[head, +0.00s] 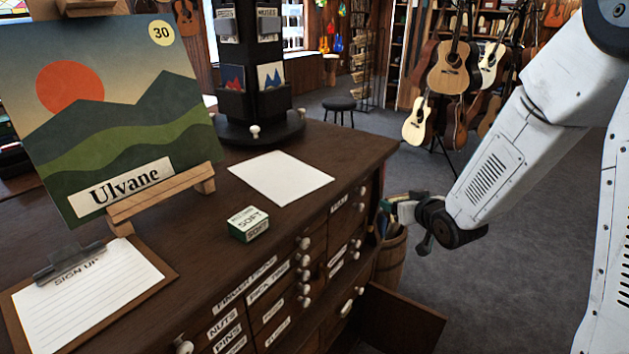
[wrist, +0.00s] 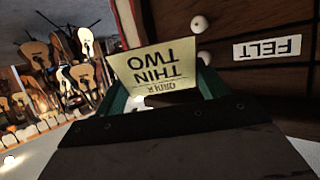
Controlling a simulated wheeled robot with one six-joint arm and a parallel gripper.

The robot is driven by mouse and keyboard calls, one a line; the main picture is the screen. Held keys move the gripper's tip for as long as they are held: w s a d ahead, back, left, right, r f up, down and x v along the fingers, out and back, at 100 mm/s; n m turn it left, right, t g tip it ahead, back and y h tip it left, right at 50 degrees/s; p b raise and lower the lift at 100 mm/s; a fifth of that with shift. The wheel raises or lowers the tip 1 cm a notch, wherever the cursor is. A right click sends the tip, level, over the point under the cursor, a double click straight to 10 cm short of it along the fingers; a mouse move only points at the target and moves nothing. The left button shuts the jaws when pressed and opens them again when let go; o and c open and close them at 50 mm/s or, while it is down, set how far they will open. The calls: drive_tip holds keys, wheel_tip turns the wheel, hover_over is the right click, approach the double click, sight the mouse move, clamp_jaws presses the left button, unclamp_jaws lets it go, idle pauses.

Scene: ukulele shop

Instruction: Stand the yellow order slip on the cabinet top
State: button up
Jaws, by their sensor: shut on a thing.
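The yellow order slip (wrist: 152,66) shows in the wrist view between the two green fingers of my gripper (wrist: 160,92). Its print, with the words "THIN" and "TWO", appears upside down. My gripper is shut on the slip. In the head view my gripper (head: 396,208) is beside the cabinet's right end, below the level of its top, and I cannot make out the slip there. The dark wood cabinet top (head: 215,205) carries a white sheet (head: 280,178), bare wood lying around it.
A small green-and-white box (head: 248,224), a clipboard (head: 85,295), an easel with a landscape picture (head: 110,115) and a dark display stand (head: 258,90) occupy the cabinet top. A door or drawer front (head: 400,318) stands open below. A barrel (head: 392,255) is beside my gripper.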

drive_tip(key=s+a+r+n+g+y, duration=0.1)
drive_tip(key=s+a+r+n+y, duration=0.15)
drive_tip(key=r, duration=0.45)
drive_tip(key=s+a+r+n+g+y, duration=0.2)
drive_tip(key=s+a+r, duration=0.1)
drive_tip(key=r, duration=0.4)
drive_tip(key=s+a+r+n+g+y, duration=0.1)
drive_tip(key=s+a+r+n+y, duration=0.2)
drive_tip(key=r, duration=0.4)
hover_over(314, 179)
drive_tip(key=shift+g, duration=0.3)
wheel_tip(314, 179, down, 4)
drive_tip(key=shift+f, duration=1.75)
drive_tip(key=shift+f, duration=0.1)
drive_tip(key=o, duration=1)
drive_tip(key=shift+c, duration=0.2)
